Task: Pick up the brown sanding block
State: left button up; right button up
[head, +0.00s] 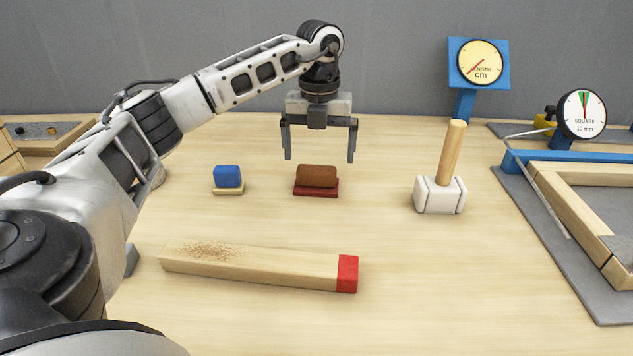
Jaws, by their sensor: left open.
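The brown sanding block (317,175) rests on a flat dark red base (316,192) in the middle of the wooden table. My left gripper (319,158) hangs straight down above the block and a little behind or over it. Its two fingers are spread wide, wider than the block in the picture, and nothing is between them. The fingertips appear higher than most of the block; I cannot tell the exact gap. My right gripper is not seen.
A blue block (227,176) on a tan base sits left. A white mallet (440,196) stands right, handle up. A red-ended wooden bar (260,265) lies in front. A wooden frame (580,205) and dials (480,62) are at right. Bare table surrounds the block.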

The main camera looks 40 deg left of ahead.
aim_at(316, 168)
pick_arm(q)
jog(key=shift+s+a+f+b, duration=0.1)
jog(key=shift+a+f+b, duration=0.05)
jog(key=shift+f, duration=1.2)
jog(key=shift+a+f+b, duration=0.1)
jog(key=shift+f+b, duration=0.05)
jog(key=shift+f, duration=1.2)
jog(key=c, duration=1.1)
